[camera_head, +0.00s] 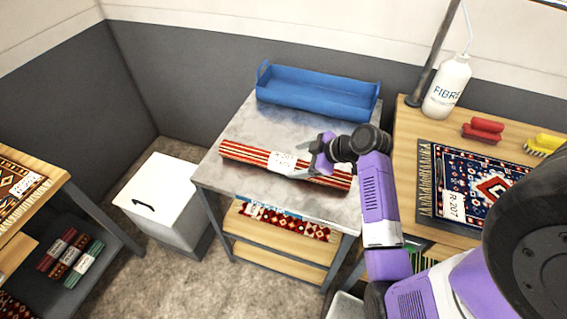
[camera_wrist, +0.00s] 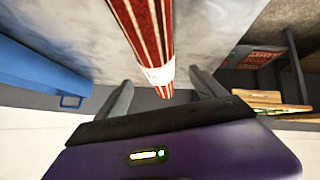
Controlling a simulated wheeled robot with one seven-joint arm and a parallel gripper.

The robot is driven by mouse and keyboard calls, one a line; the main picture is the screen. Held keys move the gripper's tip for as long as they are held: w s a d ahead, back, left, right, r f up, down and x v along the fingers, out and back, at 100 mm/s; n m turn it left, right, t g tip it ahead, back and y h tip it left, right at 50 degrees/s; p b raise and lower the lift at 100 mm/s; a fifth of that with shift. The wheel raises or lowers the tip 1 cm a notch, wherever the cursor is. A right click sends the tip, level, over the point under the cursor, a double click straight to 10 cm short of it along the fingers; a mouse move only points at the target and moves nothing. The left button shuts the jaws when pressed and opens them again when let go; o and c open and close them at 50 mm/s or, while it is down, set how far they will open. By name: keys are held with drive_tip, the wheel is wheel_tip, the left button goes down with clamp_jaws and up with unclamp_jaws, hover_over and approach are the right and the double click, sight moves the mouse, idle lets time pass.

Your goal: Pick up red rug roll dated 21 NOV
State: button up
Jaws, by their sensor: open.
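A red rug roll with pale stripes (camera_head: 240,152) lies across the grey table top (camera_head: 240,190). A white paper label (camera_head: 281,162) wraps its middle; I cannot read its date. My gripper (camera_head: 317,158) is open at the roll, just right of the label. In the wrist view the roll (camera_wrist: 146,28) runs between the two spread fingers of my gripper (camera_wrist: 161,80), with its label (camera_wrist: 160,74) between them. Gaps show on both sides of the roll there. I cannot tell how far down the fingers reach.
A blue tray (camera_head: 318,105) stands behind the roll. Patterned rugs (camera_head: 285,222) lie on the shelf below. A white bin (camera_head: 160,200) is left of the table. A wooden bench with a rug (camera_head: 470,180), a bottle (camera_head: 447,90) and brushes (camera_head: 482,130) is at right.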

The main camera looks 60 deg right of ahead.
sight(290, 161)
drive_tip(key=shift+p+x, duration=0.65)
drive_tip(key=shift+x, duration=2.65)
drive_tip(key=shift+s+d+f, duration=0.1)
drive_tip(key=shift+d, duration=0.1)
clamp_jaws()
